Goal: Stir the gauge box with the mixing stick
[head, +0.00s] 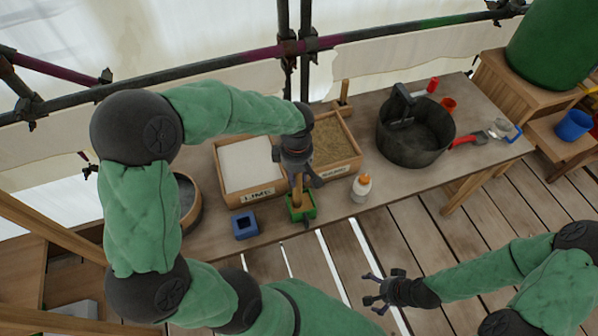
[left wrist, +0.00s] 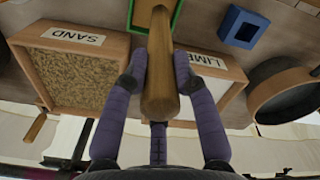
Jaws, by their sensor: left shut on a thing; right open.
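My left gripper (head: 299,176) is shut on the wooden mixing stick (head: 297,193). The stick points down, its lower end at the small green open box (head: 309,212), which I take for the gauge box, near the table's front edge. In the left wrist view the stick (left wrist: 160,75) runs between the fingers towards the green box's rim (left wrist: 178,22). The stick hides much of the box's inside, so its contents and the depth of the stick's tip cannot be told. My right gripper (head: 378,293) is open and empty, over the floor in front of the table.
Beside the green box stands a blue box (head: 244,224). Behind are the lime tray (head: 233,199) and the sand tray (head: 336,172). A white bottle (head: 361,188), black bucket (head: 413,150) and red-handled trowel (head: 467,140) stand right. A round tub (head: 188,200) is left; scaffold poles run behind.

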